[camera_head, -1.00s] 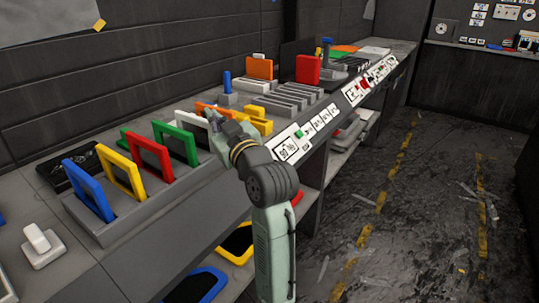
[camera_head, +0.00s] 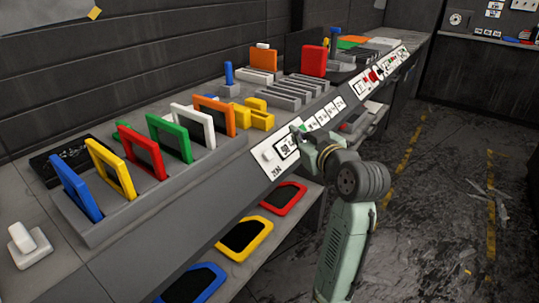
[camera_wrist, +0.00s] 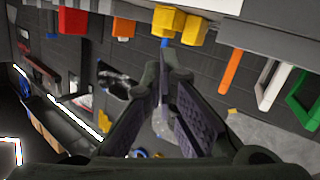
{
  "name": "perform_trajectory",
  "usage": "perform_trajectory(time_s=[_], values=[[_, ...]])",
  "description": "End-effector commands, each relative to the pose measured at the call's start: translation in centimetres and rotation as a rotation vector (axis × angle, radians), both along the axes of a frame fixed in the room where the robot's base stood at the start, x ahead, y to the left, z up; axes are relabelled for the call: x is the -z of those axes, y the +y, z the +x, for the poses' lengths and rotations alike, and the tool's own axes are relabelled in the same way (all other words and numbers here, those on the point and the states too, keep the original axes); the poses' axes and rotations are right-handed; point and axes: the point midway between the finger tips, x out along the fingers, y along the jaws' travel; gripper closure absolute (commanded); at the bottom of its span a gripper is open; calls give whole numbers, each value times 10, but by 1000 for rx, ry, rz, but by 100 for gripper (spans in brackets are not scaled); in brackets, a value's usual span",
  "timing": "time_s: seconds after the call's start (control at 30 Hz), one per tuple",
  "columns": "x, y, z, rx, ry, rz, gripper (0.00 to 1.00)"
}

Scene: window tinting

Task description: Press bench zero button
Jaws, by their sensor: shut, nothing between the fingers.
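A white panel on the bench's sloped front edge carries a pale square button (camera_head: 268,154) with small lettering below it, too small to read surely. A dark-framed display (camera_head: 287,147) sits just right of the button. My gripper (camera_head: 298,131) is at the display's upper right, apart from the button and to its right. Whether it touches the panel I cannot tell. The button does not show clearly in the wrist view.
A grey rack (camera_head: 100,232) holds several coloured frames left of the panel. Yellow blocks (camera_head: 254,114) and grey slotted blocks stand behind it. More labelled controls (camera_head: 373,76) run along the edge to the right. Coloured trays (camera_head: 244,238) lie on the shelf below.

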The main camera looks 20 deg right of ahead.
Motion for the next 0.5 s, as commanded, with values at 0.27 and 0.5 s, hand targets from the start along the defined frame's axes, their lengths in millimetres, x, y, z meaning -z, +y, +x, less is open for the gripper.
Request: perform_trajectory(time_s=[0.27, 0.5], values=[[19, 10, 12, -3, 2, 0, 100], [44, 25, 31, -2, 1, 0, 100]])
